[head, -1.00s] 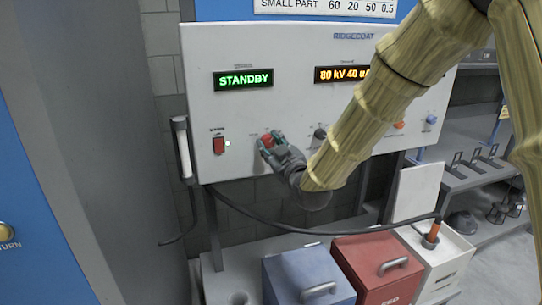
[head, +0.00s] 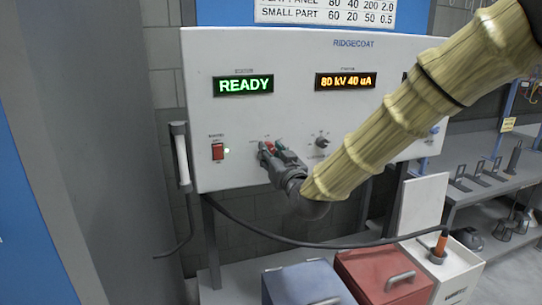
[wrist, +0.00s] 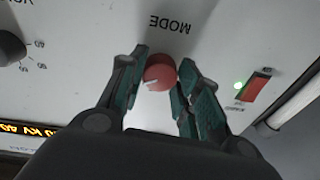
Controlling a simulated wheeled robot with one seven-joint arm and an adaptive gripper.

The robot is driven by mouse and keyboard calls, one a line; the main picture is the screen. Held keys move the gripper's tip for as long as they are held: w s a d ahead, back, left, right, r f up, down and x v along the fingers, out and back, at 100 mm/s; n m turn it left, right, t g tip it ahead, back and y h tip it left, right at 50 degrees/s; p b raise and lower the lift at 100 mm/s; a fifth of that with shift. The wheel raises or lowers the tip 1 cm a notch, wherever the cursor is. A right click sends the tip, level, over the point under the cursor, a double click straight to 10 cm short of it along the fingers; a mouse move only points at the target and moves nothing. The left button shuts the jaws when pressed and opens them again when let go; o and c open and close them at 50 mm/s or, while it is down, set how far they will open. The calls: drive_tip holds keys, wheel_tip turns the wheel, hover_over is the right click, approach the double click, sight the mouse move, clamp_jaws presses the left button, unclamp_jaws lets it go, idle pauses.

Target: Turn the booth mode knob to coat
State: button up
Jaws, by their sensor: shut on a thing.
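The red booth mode knob (wrist: 160,71) sits on the white control panel (head: 300,75), beside the word MODE, which appears upside down in the wrist view. A white pointer mark on the knob faces the lower left of that view. My gripper (head: 268,150) is at the knob, with a green-padded finger on each side; the wrist view shows the fingers (wrist: 160,76) shut on it. In the head view the fingers mostly cover the knob. The green display (head: 243,86) reads READY. The position labels around the knob are too small or hidden to read.
A lit red switch (head: 218,151) is left of the knob, and a black dial (head: 322,142) is to its right. An amber display (head: 345,81) reads 80 kV 40 uA. Blue (head: 305,284) and red (head: 385,272) bins stand below, with a dark hose above them.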

drive_tip(key=o, duration=1.1)
drive_tip(key=shift+c, duration=0.2)
drive_tip(key=v, duration=1.2)
